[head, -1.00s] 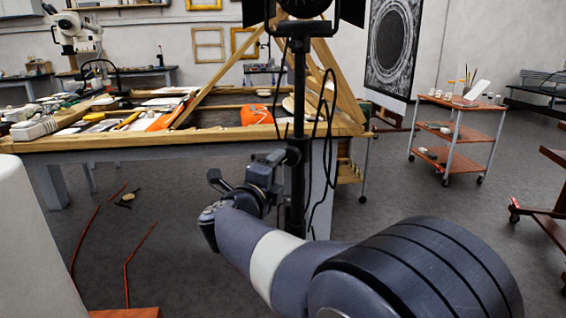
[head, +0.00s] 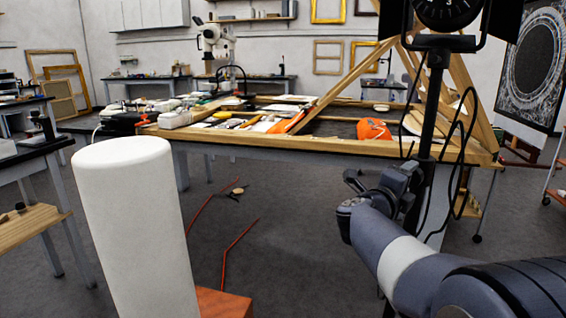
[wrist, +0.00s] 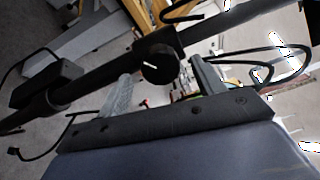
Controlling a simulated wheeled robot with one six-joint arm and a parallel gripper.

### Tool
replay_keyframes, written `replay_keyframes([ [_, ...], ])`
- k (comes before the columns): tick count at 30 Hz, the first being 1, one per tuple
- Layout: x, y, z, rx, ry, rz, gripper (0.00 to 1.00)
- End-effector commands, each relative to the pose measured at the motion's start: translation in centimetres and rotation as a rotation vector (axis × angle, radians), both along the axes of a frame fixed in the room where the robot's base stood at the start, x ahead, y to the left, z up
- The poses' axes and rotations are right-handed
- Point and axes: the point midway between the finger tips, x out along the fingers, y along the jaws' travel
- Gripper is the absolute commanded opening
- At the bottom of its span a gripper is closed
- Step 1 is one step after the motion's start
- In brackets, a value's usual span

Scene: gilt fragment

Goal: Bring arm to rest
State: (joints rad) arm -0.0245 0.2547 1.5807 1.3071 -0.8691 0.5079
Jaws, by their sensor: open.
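My gripper (head: 374,184) is at the end of my grey arm, right of centre in the head view. It is beside the black upright pole of a lamp stand (head: 430,112). In the wrist view the two fingers of my gripper (wrist: 162,86) are apart, and I see nothing held between them. The stand's pole (wrist: 100,80) and a round black knob (wrist: 157,62) lie close in front of the fingers. I cannot tell whether they touch. My arm reaches in from the lower right of the head view.
A wooden worktable (head: 270,137) with a timber frame, tools and an orange item (head: 373,130) stands beyond the arm. Loose black cables (head: 455,150) hang by the pole. Red cables (head: 232,245) lie on the floor. Another table (head: 40,160) is at the left. Floor is open at middle left.

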Motion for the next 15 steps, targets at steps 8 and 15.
replay_keyframes([
  [8, 2.6, -2.8, 0.0, -0.001, 0.001, -0.001, 0.65],
  [15, 2.7, -2.9, 0.2, -0.025, 0.024, 0.001, 0.65],
])
